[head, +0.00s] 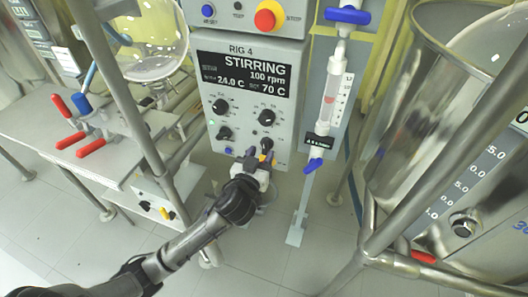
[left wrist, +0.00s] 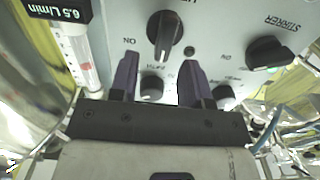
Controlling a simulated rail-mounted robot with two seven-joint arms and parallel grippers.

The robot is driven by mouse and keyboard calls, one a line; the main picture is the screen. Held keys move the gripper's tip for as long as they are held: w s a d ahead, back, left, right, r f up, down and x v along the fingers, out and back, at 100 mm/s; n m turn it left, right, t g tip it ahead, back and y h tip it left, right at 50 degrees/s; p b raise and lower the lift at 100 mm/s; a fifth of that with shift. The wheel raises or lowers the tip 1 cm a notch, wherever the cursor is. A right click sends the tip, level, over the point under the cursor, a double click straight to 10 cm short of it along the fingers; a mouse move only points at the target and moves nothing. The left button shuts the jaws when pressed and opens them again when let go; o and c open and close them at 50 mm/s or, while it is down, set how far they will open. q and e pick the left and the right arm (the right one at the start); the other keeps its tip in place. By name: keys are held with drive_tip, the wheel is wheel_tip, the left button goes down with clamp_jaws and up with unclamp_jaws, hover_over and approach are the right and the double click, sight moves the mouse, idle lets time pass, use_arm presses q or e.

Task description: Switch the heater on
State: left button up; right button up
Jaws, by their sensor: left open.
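The heater switch appears to be the lower right dark knob (head: 266,143) on the RIG 4 control panel. In the left wrist view, which shows the panel upside down, this knob (left wrist: 164,36) has its handle roughly vertical, with an ON mark to its side. The small lamp near it (left wrist: 188,50) looks dark. My left gripper (head: 261,158) is open and empty, close in front of the panel's lower right. In the left wrist view its purple fingertips (left wrist: 158,62) stand apart just short of the knob. My right gripper is not in view.
The panel display (head: 246,72) reads STIRRING, 100 rpm, 24.0 C, set 70 C. The STIRRER knob (left wrist: 268,52) is beside the heater knob, with a lit green lamp. A flow meter (head: 332,100) stands right. Steel frame posts and glass vessels flank the panel.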

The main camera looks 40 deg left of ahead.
sight(264, 146)
use_arm(q)
drive_tip(key=x, duration=0.2)
drive_tip(key=shift+w+a+b, duration=0.2)
drive_tip(key=shift+a+b, duration=0.15)
drive_tip(key=shift+w, duration=0.25)
drive_tip(key=shift+r, duration=0.1)
clamp_jaws()
